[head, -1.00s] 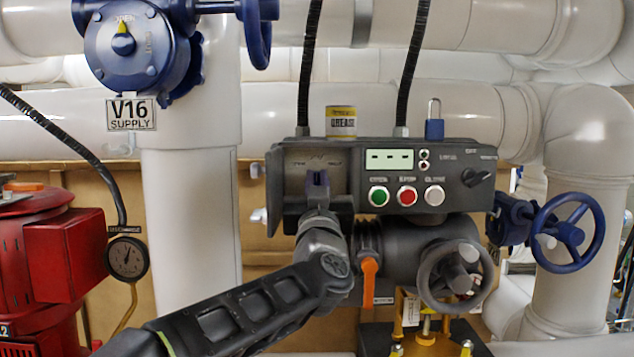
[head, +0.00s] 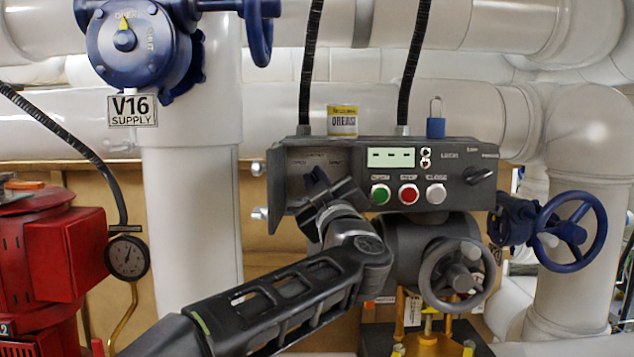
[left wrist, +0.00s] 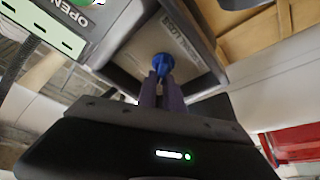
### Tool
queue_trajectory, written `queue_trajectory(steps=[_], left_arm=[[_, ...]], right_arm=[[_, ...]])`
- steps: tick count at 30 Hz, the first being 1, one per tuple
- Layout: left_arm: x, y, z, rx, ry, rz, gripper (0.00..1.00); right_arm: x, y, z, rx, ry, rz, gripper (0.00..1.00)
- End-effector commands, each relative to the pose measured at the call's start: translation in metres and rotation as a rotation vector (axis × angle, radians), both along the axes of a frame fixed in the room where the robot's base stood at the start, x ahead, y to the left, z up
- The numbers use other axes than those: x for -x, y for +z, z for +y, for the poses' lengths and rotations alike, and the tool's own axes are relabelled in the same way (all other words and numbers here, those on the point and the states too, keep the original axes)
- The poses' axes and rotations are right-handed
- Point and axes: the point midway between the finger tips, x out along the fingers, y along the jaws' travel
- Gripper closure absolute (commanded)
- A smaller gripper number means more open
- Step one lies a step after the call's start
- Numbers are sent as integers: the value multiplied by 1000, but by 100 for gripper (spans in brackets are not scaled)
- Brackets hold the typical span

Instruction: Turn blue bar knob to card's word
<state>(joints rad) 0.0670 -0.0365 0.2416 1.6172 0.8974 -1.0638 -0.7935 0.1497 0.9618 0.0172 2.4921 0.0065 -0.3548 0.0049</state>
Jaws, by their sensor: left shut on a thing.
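The blue bar knob (left wrist: 163,64) shows in the left wrist view, between the two fingertips, on the grey face of a recessed panel. My left gripper (head: 317,179) is shut on it. In the head view the gripper and wrist cover most or all of the knob, and the gripper leans to the left. Small words are printed above the knob on the panel face (head: 296,160), too small to read surely. In the left wrist view lettering (left wrist: 181,42) runs beside the knob, not clearly legible. I cannot make out a card for certain. My right gripper is not in view.
The grey control box (head: 460,148) carries a green button (head: 380,194), a red button (head: 409,194), a white button (head: 436,194) and a black selector (head: 478,175). A yellow grease tin (head: 342,120) stands on top. A grey handwheel (head: 456,277) sits below, a blue handwheel (head: 570,233) to the right.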

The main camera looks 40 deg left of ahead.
Motion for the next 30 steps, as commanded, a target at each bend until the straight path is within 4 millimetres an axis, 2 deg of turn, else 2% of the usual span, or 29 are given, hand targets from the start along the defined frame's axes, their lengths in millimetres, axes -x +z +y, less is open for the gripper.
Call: queue_trajectory(steps=[9, 15, 30], left_arm=[[0, -1, 1, 215, -1, -162, 100], [0, -2, 1, 299, 0, -226, 100], [1, -3, 2, 346, 1, -262, 100]], right_arm=[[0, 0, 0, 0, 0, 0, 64], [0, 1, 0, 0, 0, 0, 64], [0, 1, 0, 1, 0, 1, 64]])
